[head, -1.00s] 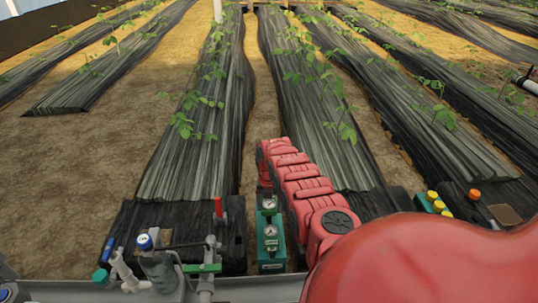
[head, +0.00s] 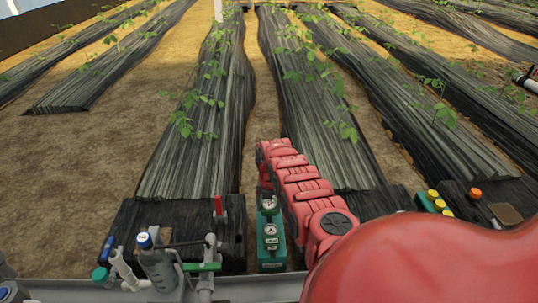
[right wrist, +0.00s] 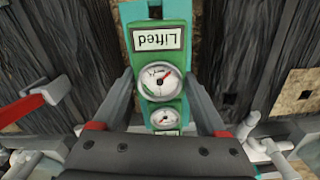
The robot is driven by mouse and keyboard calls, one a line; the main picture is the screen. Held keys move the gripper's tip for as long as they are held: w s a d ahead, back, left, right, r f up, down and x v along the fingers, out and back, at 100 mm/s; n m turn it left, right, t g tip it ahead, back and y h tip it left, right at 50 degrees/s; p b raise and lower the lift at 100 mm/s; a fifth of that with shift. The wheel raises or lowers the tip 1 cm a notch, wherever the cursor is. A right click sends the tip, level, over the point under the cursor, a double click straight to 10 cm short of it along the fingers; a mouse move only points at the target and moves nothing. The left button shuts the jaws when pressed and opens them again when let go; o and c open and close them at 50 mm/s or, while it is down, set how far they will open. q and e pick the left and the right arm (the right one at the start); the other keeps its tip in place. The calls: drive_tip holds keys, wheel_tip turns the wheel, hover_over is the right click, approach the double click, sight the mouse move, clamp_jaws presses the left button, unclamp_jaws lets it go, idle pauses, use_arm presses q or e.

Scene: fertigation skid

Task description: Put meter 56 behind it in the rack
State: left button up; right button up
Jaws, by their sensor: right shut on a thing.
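Two green meters with round white dials stand in line. In the head view the nearer one (head: 270,242) is at the bottom centre and the farther one (head: 268,204) is just behind it. In the right wrist view the nearer, larger meter (right wrist: 161,60) bears an upside-down label reading "Lifted"; the smaller meter (right wrist: 166,113) shows below it. My right gripper (right wrist: 159,82) is shut on the "Lifted" meter, one finger along each side. I cannot read a 56 on either meter. My left gripper is out of view.
A red-handled valve (head: 218,208) stands left of the meters. Pipes and a grey bottle (head: 158,268) are at the lower left. Yellow and orange caps (head: 474,194) are at the right. Covered plant rows (head: 195,160) stretch away behind.

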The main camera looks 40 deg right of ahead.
drive_tip(key=shift+f+b, duration=1.3)
drive_tip(key=shift+f, duration=0.25)
drive_tip(key=o, duration=1.4)
